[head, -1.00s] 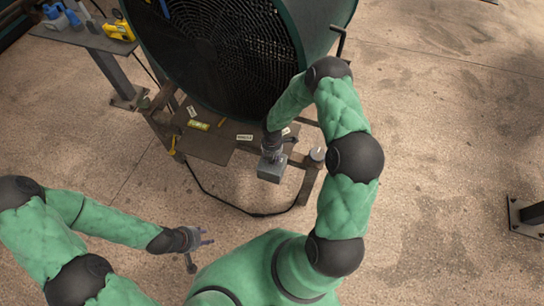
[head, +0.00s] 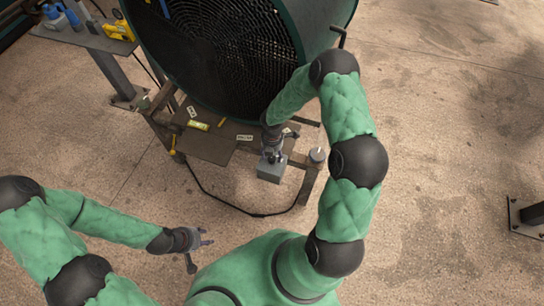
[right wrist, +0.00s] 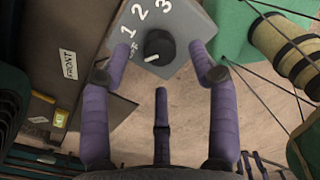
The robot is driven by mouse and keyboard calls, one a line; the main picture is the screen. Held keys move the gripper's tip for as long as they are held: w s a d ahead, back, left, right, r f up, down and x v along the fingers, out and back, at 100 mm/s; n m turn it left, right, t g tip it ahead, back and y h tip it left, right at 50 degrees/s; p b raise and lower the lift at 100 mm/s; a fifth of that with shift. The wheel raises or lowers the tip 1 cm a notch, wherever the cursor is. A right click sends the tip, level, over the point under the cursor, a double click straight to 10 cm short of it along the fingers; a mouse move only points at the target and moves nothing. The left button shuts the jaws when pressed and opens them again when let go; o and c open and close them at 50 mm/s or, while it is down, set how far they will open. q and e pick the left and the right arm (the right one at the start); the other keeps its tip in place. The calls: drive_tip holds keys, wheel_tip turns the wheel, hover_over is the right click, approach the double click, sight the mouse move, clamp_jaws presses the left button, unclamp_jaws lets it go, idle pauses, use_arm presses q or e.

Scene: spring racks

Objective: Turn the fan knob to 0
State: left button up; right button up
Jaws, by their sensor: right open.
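The fan knob (right wrist: 159,45) is a round black dial with a white pointer mark on its lower-left side in the right wrist view. It sits on a grey control box (right wrist: 188,18) printed 1, 2, 3 and a smaller mark, too blurred to read, to its left. The box (head: 271,173) also shows in the head view, where the knob is hidden. My right gripper (right wrist: 162,72) is open, its purple fingers spread to either side of the knob, apart from it. My left gripper (head: 206,238) is open and empty, low over the floor at lower left.
The large fan (head: 230,60) stands on a brown metal frame just behind the box. A workbench (head: 95,38) with tools is at upper left. A black cable (head: 235,207) loops on the floor. The floor at right is mostly clear.

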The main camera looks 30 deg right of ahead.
wheel_tip(320, 180, up, 8)
drive_tip(key=shift+r, duration=0.15)
drive_tip(key=shift+a, duration=0.1)
idle(0.5)
drive_tip(key=s+a+f+m+y, duration=0.2)
drive_tip(key=s+a+f+m, duration=0.2)
drive_tip(key=s+a+m, duration=0.4)
drive_tip(key=s+a+f+m+y, duration=0.2)
drive_tip(key=s+a+f+m, duration=0.3)
drive_tip(key=s+a+m, duration=0.4)
drive_tip(key=shift+a+f+m, duration=0.3)
drive_tip(key=shift+a+m, duration=0.15)
drive_tip(key=shift+m, duration=3.15)
